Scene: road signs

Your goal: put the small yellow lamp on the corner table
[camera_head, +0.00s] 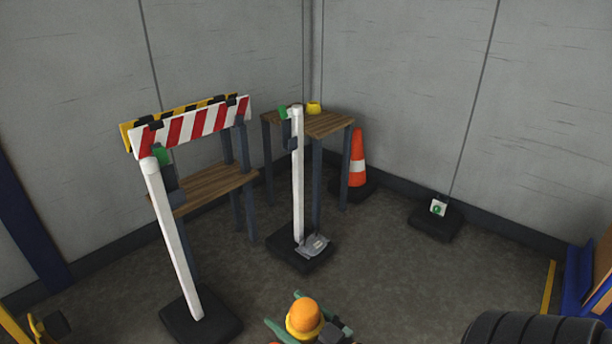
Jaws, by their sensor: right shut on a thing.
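The small yellow lamp (304,312), with an orange dome on a yellow base, is at the bottom centre. My right gripper (308,330) is shut on it, with green parts showing on both sides. The lamp is upright or nearly so. The corner table (328,124) has a wooden top and dark legs and stands in the room's corner, farther off than the lamp. A small yellow round piece (313,107) sits on its top.
A white post (298,180) on a black base stands before the corner table. Another white post (174,240) and a striped barrier (195,126) by a wooden bench (212,184) are at left. A traffic cone (357,158) stands right of the table. Floor at centre right is clear.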

